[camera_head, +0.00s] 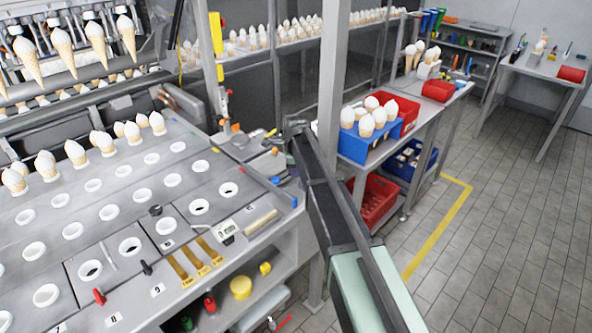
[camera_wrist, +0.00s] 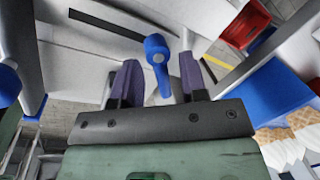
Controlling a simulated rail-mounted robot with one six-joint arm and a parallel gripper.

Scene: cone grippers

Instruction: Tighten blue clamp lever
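In the wrist view, a blue clamp lever (camera_wrist: 157,52) with a rounded head and short handle stands out from a pale grey surface. My gripper (camera_wrist: 159,72) is open, with one dark purple finger on each side of the lever. Gaps show between the fingers and the lever, so it is not gripped. In the head view, my arm reaches up to the bench's right edge, and its end (camera_head: 294,128) is small there; the fingers cannot be made out. Small blue parts (camera_head: 276,180) show on the bench edge, but I cannot tell which is this lever.
Another blue part (camera_wrist: 8,86) is at the wrist view's left edge. A blue bin of cones (camera_head: 350,146) and a red bin (camera_head: 405,112) stand on the side table (camera_head: 400,140). A metal post (camera_head: 333,70) rises close beside my arm. The tiled floor at right is clear.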

